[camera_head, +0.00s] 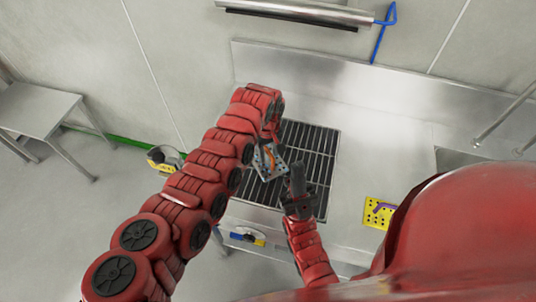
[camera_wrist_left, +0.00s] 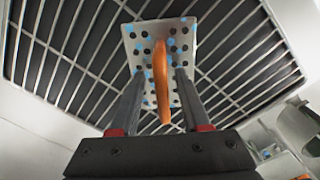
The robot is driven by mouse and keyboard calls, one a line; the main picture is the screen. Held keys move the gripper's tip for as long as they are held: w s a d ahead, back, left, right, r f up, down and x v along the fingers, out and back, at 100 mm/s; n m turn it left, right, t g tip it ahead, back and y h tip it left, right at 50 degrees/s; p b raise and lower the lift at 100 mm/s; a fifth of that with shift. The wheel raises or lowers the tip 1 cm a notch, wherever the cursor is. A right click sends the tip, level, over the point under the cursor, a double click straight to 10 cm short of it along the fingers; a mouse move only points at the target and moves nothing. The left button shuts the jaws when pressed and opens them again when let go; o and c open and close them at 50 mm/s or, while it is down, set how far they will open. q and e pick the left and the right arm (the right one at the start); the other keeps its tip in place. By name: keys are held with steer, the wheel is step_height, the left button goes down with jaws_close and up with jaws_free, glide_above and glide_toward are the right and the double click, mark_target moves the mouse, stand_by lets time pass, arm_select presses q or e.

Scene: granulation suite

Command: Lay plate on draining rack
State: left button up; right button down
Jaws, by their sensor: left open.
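The plate (camera_head: 270,163) is a small silvery perforated sheet with blue marks and an orange handle. It is over the left part of the dark barred draining rack (camera_head: 318,150) in the head view and seems to lie on its bars. The left wrist view shows the plate (camera_wrist_left: 190,45) against the rack bars (camera_wrist_left: 240,62). My left gripper (camera_wrist_left: 156,78) is open, its fingers on either side of the orange handle (camera_wrist_left: 161,82); in the head view the arm partly hides it. My right gripper (camera_head: 297,178) is just right of the plate, above the rack; its finger gap is unclear.
A yellow perforated plate with a purple handle (camera_head: 379,212) lies on the steel counter (camera_head: 385,150) at right. A sink edge (camera_head: 455,157) is farther right. A steel wall shelf (camera_head: 295,10) is above. A side table (camera_head: 38,108) stands far left.

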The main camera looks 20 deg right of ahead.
mark_target(267, 150)
arm_select(q)
step_height(267, 150, up, 9)
steer(key=b, duration=0.3)
steer(key=shift+w+a+r, duration=0.1)
steer(key=shift+w+r, duration=0.05)
steer(key=shift+r, duration=0.65)
